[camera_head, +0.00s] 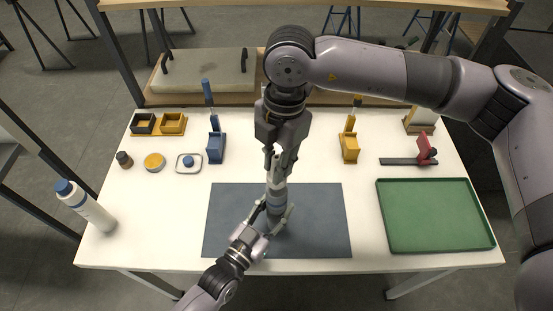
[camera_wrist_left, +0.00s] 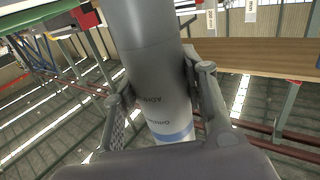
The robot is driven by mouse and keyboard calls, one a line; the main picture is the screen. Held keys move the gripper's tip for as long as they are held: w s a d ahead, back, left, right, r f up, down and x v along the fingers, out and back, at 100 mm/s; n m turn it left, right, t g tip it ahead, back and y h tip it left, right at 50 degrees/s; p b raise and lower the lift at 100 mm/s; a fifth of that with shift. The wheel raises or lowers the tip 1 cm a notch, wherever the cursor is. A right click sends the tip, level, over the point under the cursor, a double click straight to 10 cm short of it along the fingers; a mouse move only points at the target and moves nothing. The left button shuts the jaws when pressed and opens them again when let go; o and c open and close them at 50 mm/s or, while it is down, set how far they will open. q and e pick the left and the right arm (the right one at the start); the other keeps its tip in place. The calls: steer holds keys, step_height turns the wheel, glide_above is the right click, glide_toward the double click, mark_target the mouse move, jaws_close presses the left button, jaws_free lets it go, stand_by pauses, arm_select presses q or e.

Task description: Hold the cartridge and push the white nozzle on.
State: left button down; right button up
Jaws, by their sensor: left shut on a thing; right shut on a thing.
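The cartridge (camera_head: 277,201) is a grey cylinder standing about upright over the dark mat. In the left wrist view the cartridge (camera_wrist_left: 150,40) shows printed lettering and a blue band. My left gripper (camera_head: 271,215) is shut on it low down, with one finger on each side; the fingers also show in the left wrist view (camera_wrist_left: 158,95). My right gripper (camera_head: 279,168) points straight down at the cartridge's top end and is shut on the white nozzle, which its fingers mostly hide. I cannot tell whether the nozzle is seated on the cartridge.
The dark mat (camera_head: 325,225) lies at the table's front middle. A green tray (camera_head: 384,225) is at the right. A white bottle (camera_head: 90,210) stands at the left. Blue (camera_head: 216,148) and yellow (camera_head: 350,148) holders stand behind the mat, with small containers at the back left.

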steer(key=shift+f, duration=1.45)
stand_by(0.6)
steer(key=o, duration=1)
steer(key=shift+c, duration=0.2)
steer(key=shift+r, duration=0.1)
arm_select(q)
steer(key=c, duration=0.9)
jaws_free()
arm_select(e)
step_height(320, 180, up, 12)
steer(key=w, duration=0.1)
steer(key=shift+d, duration=0.45)
arm_select(q)
steer(key=shift+s, duration=0.1)
